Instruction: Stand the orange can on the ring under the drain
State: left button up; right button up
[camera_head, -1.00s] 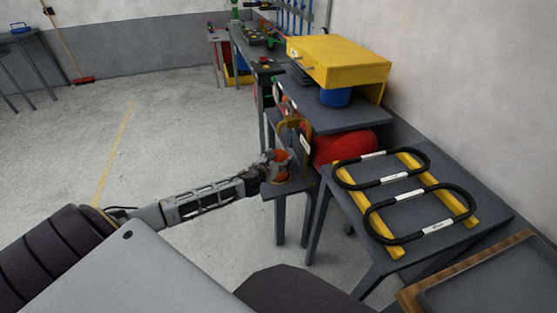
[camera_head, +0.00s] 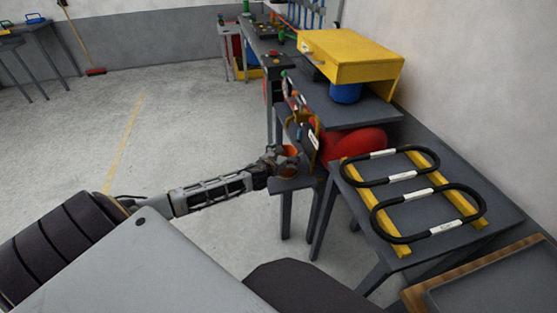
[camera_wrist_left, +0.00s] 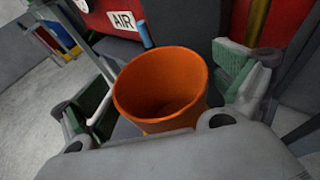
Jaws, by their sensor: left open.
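The orange can (camera_head: 289,151) stands upright on a small grey stand (camera_head: 291,185) in the head view. In the left wrist view the orange can (camera_wrist_left: 160,88) is open-topped and empty as far as I see inside. My left gripper (camera_head: 281,159) is at the can. In the left wrist view its green-padded fingers are spread on both sides of the can, with gaps. A red tank (camera_head: 360,143) with an AIR label (camera_wrist_left: 123,20) is just behind. A little yellow shows low by the can's foot; I cannot tell whether it is the ring. The drain is not clear. My right gripper is out of view.
A grey table (camera_head: 345,185) at the right holds black looped coils on yellow bars. A yellow box (camera_head: 350,57) stands over a blue item (camera_head: 346,92) on the bench behind. A wood-edged tray (camera_head: 480,275) is at lower right. The floor at left is clear.

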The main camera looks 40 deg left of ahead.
pick_arm(q)
jog(key=shift+s+r, duration=0.15)
jog(key=shift+s, duration=0.45)
jog(key=p+v, duration=0.2)
jog(key=v, duration=0.8)
jog(key=shift+s+r, duration=0.2)
jog(key=shift+s, duration=0.15)
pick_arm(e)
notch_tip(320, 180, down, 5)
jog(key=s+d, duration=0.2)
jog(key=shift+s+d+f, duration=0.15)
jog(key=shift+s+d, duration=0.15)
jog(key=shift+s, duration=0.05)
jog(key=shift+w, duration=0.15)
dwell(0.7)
